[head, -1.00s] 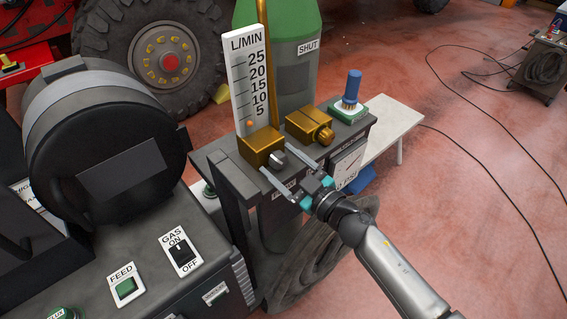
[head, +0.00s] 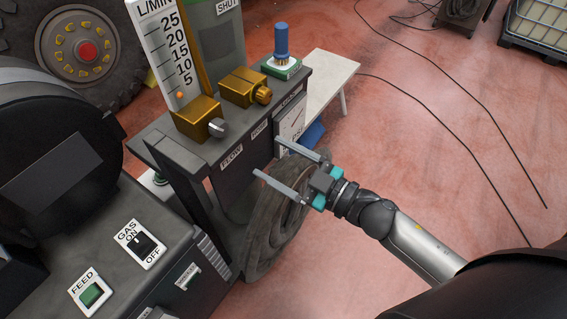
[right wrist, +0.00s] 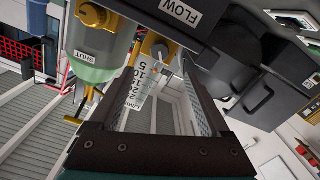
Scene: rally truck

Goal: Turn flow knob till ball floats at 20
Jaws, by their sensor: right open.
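The grey flow knob (head: 217,128) is on the front of a gold block (head: 193,118), above the FLOW label (head: 231,159). The white L/MIN scale (head: 160,48) stands behind the block, and its small orange ball (head: 180,95) sits low, below the 5 mark. My right gripper (head: 269,156) is open and empty, to the right of and below the knob and apart from it. In the right wrist view the scale (right wrist: 140,85) shows upside down between the fingers, with the FLOW label (right wrist: 180,12) above. My left gripper is not in view.
A second gold valve (head: 246,88) and a blue knob on a green base (head: 281,42) share the shelf. A green cylinder (head: 222,30) stands behind. A coiled hose (head: 285,215) hangs beneath. A GAS switch (head: 140,243) and FEED button (head: 91,294) are at lower left.

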